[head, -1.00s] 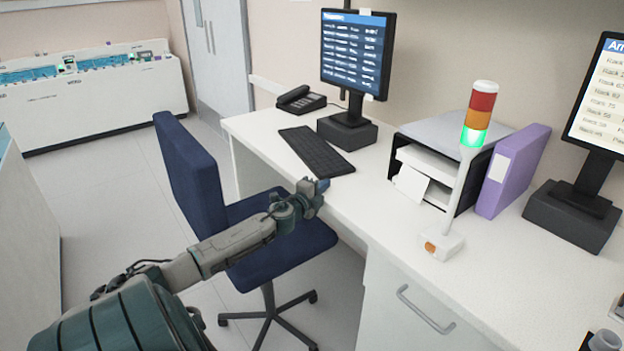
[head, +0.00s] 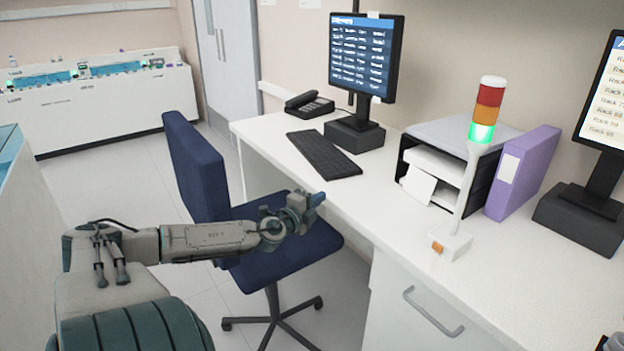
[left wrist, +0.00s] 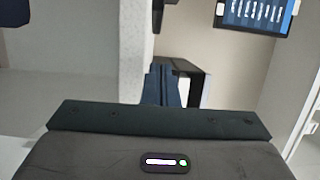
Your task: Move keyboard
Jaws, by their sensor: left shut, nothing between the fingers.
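The black keyboard (head: 323,154) lies flat on the white desk, in front of the left monitor's stand in the head view. My left gripper (head: 318,198) is at the desk's front edge, over the blue chair seat, nearer to me than the keyboard and apart from it. It is shut and empty. In the left wrist view the blue fingers (left wrist: 162,85) show closed together, and the keyboard is not seen there. My right gripper is in no view.
The white desk (head: 385,205) carries a monitor (head: 362,55), a phone (head: 310,104), a paper tray (head: 440,165), a purple binder (head: 522,172) and a signal lamp (head: 485,110). The blue office chair (head: 200,170) stands before the desk. Desk surface right of the keyboard is clear.

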